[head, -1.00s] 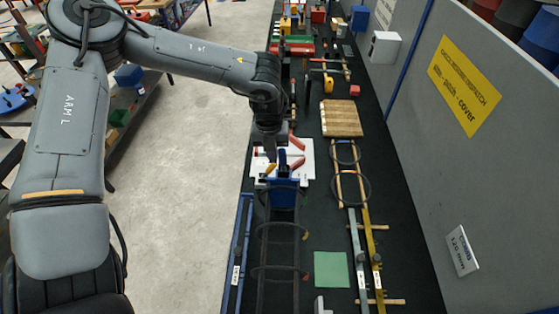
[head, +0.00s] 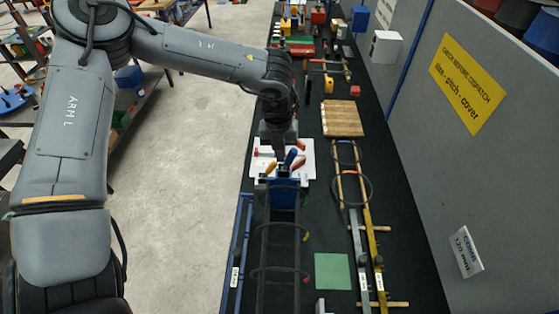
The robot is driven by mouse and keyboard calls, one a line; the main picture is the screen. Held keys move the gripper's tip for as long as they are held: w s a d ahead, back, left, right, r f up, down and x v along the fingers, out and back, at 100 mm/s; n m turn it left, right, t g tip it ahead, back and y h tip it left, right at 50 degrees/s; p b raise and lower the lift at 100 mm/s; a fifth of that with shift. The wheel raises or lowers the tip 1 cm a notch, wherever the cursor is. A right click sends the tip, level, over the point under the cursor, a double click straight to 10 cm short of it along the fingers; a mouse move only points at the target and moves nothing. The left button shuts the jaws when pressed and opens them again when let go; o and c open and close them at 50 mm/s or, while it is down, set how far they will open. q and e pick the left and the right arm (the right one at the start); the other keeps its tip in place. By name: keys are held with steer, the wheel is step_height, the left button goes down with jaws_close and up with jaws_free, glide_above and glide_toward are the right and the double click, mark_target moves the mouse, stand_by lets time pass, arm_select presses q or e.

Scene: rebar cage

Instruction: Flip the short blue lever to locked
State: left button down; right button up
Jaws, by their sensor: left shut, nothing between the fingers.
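A white board (head: 307,173) lies on the dark bench top and carries several coloured levers. The short blue lever (head: 291,157) stands near the board's middle, tilted with its top to the right. A yellow-orange lever (head: 270,168) is to its left and a red lever (head: 299,163) to its right. My left gripper (head: 280,161) points down over the board, shut and empty, just left of the blue lever. I cannot tell whether its fingertips touch the lever. The lock markings are too small to read. My right gripper is out of view.
A dark rebar cage with a blue end piece (head: 285,194) stands directly in front of the board. A slatted wooden block (head: 342,118) and a green square plate (head: 332,271) lie to the right. A grey wall panel (head: 440,180) bounds the bench on the right.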

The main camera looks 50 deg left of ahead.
arm_select(q)
step_height(320, 180, up, 6)
steer(key=s+a+p, duration=0.1)
steer(key=p, duration=0.3)
steer(key=shift+s, duration=0.15)
stand_by(0.3)
stand_by(0.4)
